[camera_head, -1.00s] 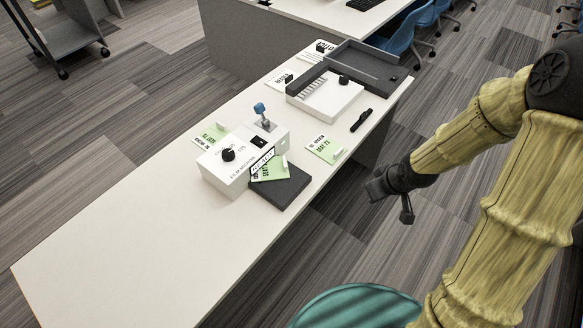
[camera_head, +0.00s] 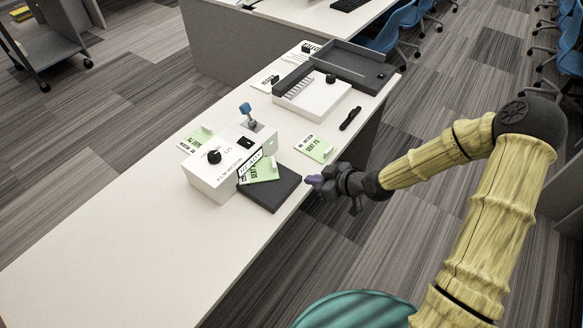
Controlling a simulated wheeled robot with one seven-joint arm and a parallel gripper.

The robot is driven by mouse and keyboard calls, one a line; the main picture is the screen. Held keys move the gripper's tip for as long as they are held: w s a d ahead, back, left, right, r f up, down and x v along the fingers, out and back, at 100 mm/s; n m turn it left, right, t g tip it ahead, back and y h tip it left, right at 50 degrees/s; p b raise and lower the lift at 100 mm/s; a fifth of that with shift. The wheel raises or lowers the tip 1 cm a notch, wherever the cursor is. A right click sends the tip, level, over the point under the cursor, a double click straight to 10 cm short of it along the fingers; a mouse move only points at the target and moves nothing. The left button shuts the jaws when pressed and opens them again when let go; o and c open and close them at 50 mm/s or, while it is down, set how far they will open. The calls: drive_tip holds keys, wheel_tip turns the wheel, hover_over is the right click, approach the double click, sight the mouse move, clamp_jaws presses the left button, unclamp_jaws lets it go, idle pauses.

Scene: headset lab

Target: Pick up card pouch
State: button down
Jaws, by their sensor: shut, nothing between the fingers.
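Several flat green-and-white printed cards that look like pouches lie on the long white table (camera_head: 110,235). One (camera_head: 262,171) lies on a dark square pad (camera_head: 272,194), against the front of a white box (camera_head: 213,176). A second (camera_head: 317,150) lies near the table's right edge, and a third (camera_head: 192,137) is behind the box. I cannot tell which one is the card pouch. My gripper (camera_head: 314,181) has purple fingertips, is shut and empty, and points left at the table's right edge. It is right of the dark pad and below the second card, apparently touching neither.
A black pen-like object (camera_head: 350,118) lies further back. Beyond it are a white slotted unit (camera_head: 312,98) and a grey tray (camera_head: 348,66). The table's near left part is clear.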

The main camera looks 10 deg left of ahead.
sight(275, 166)
drive_tip(key=w+a, duration=0.1)
drive_tip(key=a, duration=0.2)
drive_tip(key=w+a+p, duration=0.1)
drive_tip(key=w+a, duration=0.1)
drive_tip(key=a, duration=0.2)
drive_tip(key=w+a+f+p, duration=0.1)
drive_tip(key=a, duration=0.3)
drive_tip(key=shift+w, duration=0.2)
drive_tip(key=shift+f+b, duration=0.3)
drive_tip(key=shift+b, duration=0.2)
drive_tip(key=shift+d, duration=0.15)
drive_tip(key=shift+f, duration=0.15)
